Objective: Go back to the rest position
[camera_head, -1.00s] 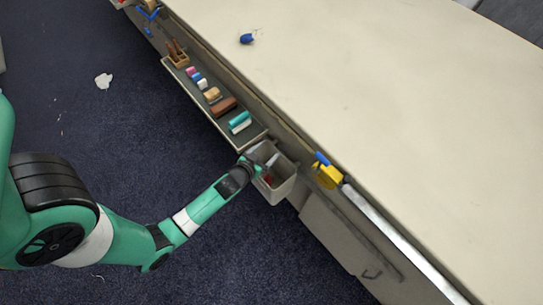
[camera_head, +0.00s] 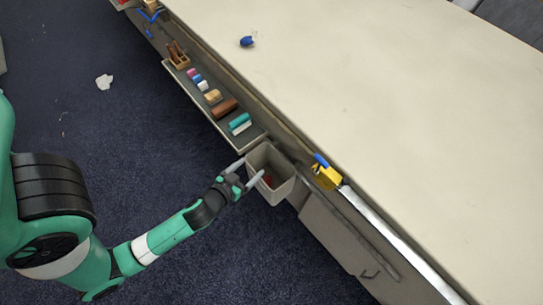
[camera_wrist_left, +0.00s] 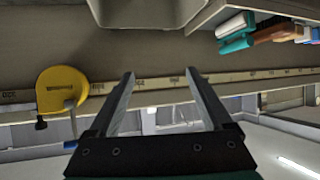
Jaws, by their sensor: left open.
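My left gripper (camera_head: 246,172) is open and empty in the head view, in front of the upper left edge of a grey bin (camera_head: 284,190) fixed to the table's side. Something red (camera_head: 268,180) lies inside the bin. In the left wrist view, the two fingers of my left gripper (camera_wrist_left: 162,100) stand wide apart with nothing between them. My left arm reaches in from the left over the blue carpet. My right gripper is not in view.
A shelf on the table's side holds a teal and white eraser (camera_head: 240,122) and several other items. A yellow tape measure (camera_head: 325,176) hangs beside the bin; it also shows in the left wrist view (camera_wrist_left: 62,90). A blue object (camera_head: 247,41) lies on the otherwise bare table (camera_head: 400,130).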

